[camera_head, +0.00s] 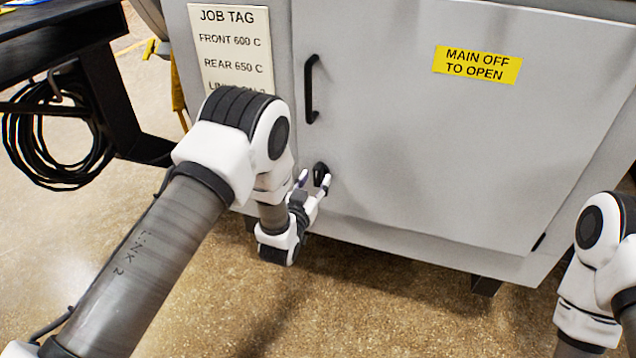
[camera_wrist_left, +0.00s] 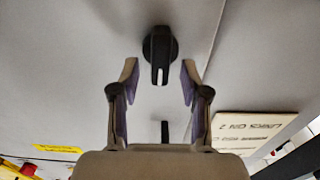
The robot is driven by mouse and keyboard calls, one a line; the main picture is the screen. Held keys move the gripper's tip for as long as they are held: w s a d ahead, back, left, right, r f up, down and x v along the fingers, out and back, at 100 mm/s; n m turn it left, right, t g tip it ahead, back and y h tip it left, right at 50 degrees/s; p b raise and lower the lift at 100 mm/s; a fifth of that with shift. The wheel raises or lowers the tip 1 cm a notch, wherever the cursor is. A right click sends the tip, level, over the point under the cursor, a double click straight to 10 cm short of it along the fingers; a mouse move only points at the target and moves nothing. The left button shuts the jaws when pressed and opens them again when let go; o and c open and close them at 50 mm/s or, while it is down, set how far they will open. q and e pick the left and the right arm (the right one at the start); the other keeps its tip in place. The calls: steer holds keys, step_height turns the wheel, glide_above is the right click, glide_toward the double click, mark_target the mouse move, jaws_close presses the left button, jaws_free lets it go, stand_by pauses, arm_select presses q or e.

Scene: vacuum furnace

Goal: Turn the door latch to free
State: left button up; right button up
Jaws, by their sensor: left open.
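The door latch is a small black knob (camera_head: 320,170) on the grey cabinet door (camera_head: 400,150), below the black door handle (camera_head: 311,90). In the left wrist view the latch (camera_wrist_left: 160,48) shows as a round base with a raised grip bar, upright in the picture, with a pale mark on it. My left gripper (camera_head: 315,181) is open in front of the latch. In the left wrist view its two fingertips (camera_wrist_left: 159,72) are apart, one on each side of the bar's lower end, with gaps visible. I cannot tell how far off the door they are. My right gripper is out of view.
A job tag (camera_head: 232,45) is at the upper left of the cabinet, a yellow sign (camera_head: 477,64) on the door. A dark bench frame (camera_head: 105,85) with coiled black cable (camera_head: 55,140) stands at left. The floor (camera_head: 380,300) in front is clear.

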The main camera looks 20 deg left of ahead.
arm_select(q)
steer(key=shift+w, duration=1.05)
jaws_close()
steer(key=shift+m, duration=0.5)
steer(key=m, duration=0.2)
steer(key=shift+d+m+p, duration=0.1)
steer(key=shift+m+p, duration=0.2)
steer(key=shift+m, duration=0.1)
steer(key=m, duration=0.3)
steer(key=shift+d+f+m, duration=0.1)
steer(key=shift+m, duration=0.2)
steer(key=m, duration=0.4)
steer(key=shift+d+f+p, duration=0.1)
steer(key=shift+p, duration=0.25)
steer(key=shift+f+m, duration=0.1)
steer(key=shift+m, duration=2.1)
